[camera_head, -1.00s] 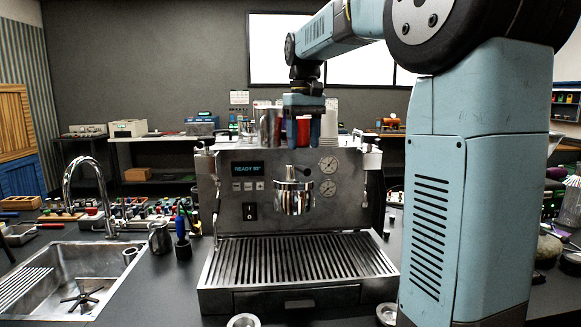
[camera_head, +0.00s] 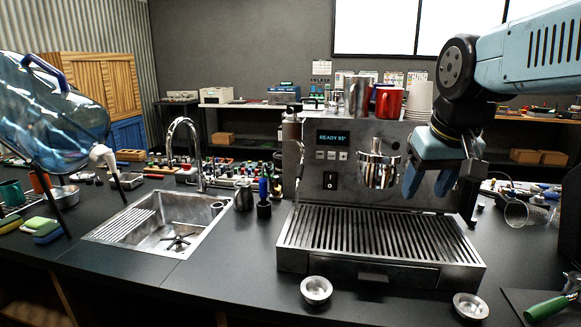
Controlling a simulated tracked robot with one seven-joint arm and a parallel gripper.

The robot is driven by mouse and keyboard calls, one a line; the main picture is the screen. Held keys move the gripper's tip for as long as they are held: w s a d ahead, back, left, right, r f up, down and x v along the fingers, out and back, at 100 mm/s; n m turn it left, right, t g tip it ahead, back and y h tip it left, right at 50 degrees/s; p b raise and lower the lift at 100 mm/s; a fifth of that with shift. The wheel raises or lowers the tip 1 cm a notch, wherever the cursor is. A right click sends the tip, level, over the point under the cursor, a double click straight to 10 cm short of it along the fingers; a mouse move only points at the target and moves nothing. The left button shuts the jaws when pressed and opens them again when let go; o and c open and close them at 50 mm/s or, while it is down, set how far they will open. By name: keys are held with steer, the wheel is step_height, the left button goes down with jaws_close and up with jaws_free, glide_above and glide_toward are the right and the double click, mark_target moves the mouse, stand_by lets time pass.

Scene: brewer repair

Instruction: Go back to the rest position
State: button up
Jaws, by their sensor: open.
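My gripper (camera_head: 429,186) hangs in front of the right part of the espresso machine (camera_head: 309,190), above the drip tray (camera_head: 372,238). Its blue fingers are apart, point down and hold nothing. The chrome group head (camera_head: 377,168) is just left of the gripper. The machine's display reads READY 93°. My arm reaches in from the upper right, and its links hide part of the machine's right side.
On the machine stand a red mug (camera_head: 388,102), a steel cup (camera_head: 358,97) and paper cups (camera_head: 418,101). Two metal baskets (camera_head: 316,290) (camera_head: 470,306) lie on the counter in front. A sink (camera_head: 150,232) and a large water jug (camera_head: 50,115) are at left. A green-handled tool (camera_head: 548,309) lies front right.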

steer(key=s+f+t, duration=0.1)
steer(key=s+f, duration=0.4)
stand_by(0.9)
